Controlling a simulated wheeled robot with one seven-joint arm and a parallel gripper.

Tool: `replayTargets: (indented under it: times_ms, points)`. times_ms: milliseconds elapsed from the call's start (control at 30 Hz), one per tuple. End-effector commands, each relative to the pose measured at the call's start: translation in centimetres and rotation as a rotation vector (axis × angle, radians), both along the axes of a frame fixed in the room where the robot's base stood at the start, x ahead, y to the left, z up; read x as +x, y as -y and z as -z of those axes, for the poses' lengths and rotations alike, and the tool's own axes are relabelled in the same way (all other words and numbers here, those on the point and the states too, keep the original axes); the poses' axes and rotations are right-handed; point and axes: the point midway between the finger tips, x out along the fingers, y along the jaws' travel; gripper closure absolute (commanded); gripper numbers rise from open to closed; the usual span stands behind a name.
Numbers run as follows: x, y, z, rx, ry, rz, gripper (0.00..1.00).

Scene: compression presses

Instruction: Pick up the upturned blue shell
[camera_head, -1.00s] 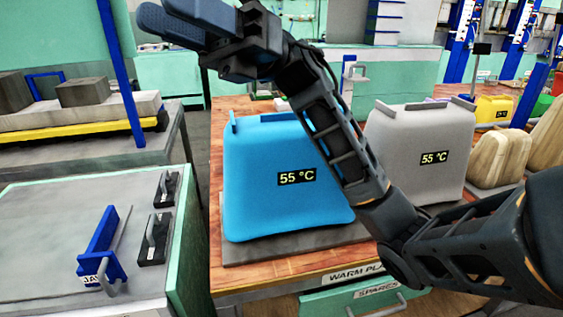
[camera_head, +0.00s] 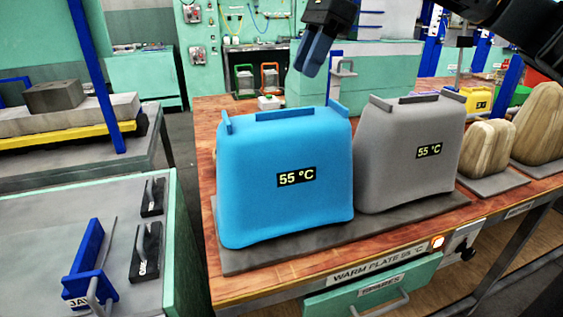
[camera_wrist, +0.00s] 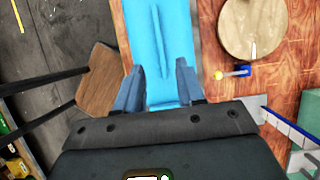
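The blue shell (camera_head: 285,180) stands upturned on the dark warm plate (camera_head: 300,248), with a 55 °C label on its front and raised blue tabs along its top. My gripper (camera_head: 310,68) is above the shell at the top of the head view, fingers pointing down, apart from it. In the wrist view the two fingers of my gripper (camera_wrist: 160,70) are spread apart and empty, with a bright blue surface (camera_wrist: 158,30) bearing a narrow ridge seen beyond and between them. The head view does not show the exact gap between fingers and shell.
A grey shell (camera_head: 410,160), also labelled 55 °C, stands close at the blue shell's right on the same plate. Wooden forms (camera_head: 488,150) stand further right. A bench with a blue clamp (camera_head: 90,262) is at the left. A blue post (camera_head: 95,75) rises behind it.

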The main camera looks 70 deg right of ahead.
Motion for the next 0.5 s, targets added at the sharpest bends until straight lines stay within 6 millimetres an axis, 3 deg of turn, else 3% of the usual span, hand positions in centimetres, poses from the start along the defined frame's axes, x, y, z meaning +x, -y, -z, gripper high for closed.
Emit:
replayTargets:
  times_ms: [500]
  points:
    - [1.0, -1.1, 4.7, -0.01, -0.01, 0.004, 0.62]
